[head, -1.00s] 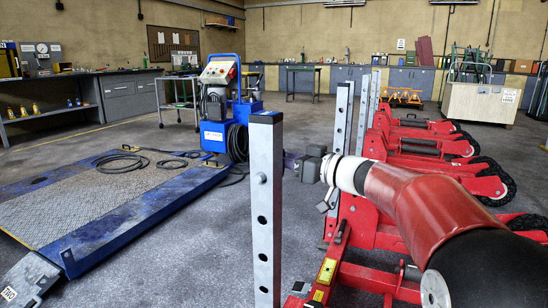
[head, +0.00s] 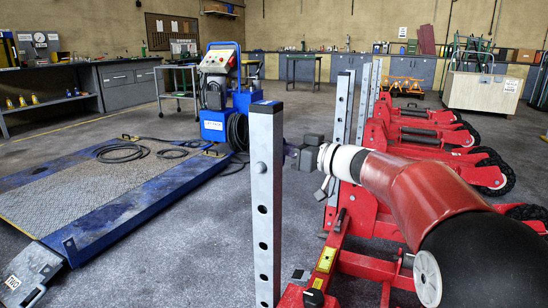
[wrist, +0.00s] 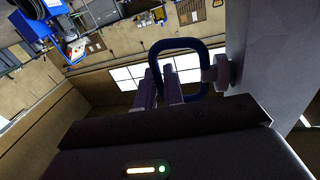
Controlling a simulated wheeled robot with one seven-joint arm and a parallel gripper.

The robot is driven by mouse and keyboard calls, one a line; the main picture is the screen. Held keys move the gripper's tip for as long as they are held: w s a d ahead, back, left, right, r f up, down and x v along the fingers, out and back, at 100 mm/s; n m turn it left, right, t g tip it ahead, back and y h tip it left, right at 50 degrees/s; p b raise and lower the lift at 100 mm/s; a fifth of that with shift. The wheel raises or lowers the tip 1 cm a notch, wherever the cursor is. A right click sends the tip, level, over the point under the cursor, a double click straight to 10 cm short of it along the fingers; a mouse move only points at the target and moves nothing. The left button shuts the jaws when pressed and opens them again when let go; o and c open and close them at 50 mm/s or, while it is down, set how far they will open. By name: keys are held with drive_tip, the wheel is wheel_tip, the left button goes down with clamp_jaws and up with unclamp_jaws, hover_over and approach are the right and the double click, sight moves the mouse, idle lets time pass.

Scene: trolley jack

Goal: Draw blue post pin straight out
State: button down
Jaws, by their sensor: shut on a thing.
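The steel post (head: 264,205) with a blue top stands upright left of my arm, with a row of holes down its face. A round pin end (head: 261,168) shows on its face in the head view. In the wrist view the blue loop handle (wrist: 188,44) of the pin stands beside the post (wrist: 262,50), joined to a round collar (wrist: 216,72) close against it. My gripper (head: 290,153) is at the right side of the post. In the wrist view its fingers (wrist: 162,85) are shut on the handle. The grip contact is partly hidden.
A red jack frame (head: 330,262) lies below my arm, with more red jacks (head: 425,135) behind. A blue ramp platform (head: 110,205) and a blue power unit (head: 222,95) stand to the left. Open floor lies between the platform and the post.

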drive_tip(key=w+d, duration=0.3)
drive_tip(key=w, duration=0.5)
drive_tip(key=shift+w, duration=0.2)
idle(0.9)
drive_tip(key=shift+r, duration=0.1)
drive_tip(key=shift+w+d+r+p, duration=0.3)
drive_tip(key=shift+w+r+p, duration=0.2)
drive_tip(key=shift+w+p, duration=0.15)
drive_tip(key=shift+w+d+r+p, duration=0.25)
drive_tip(key=shift+w+r+p, duration=0.25)
drive_tip(key=shift+w, duration=0.25)
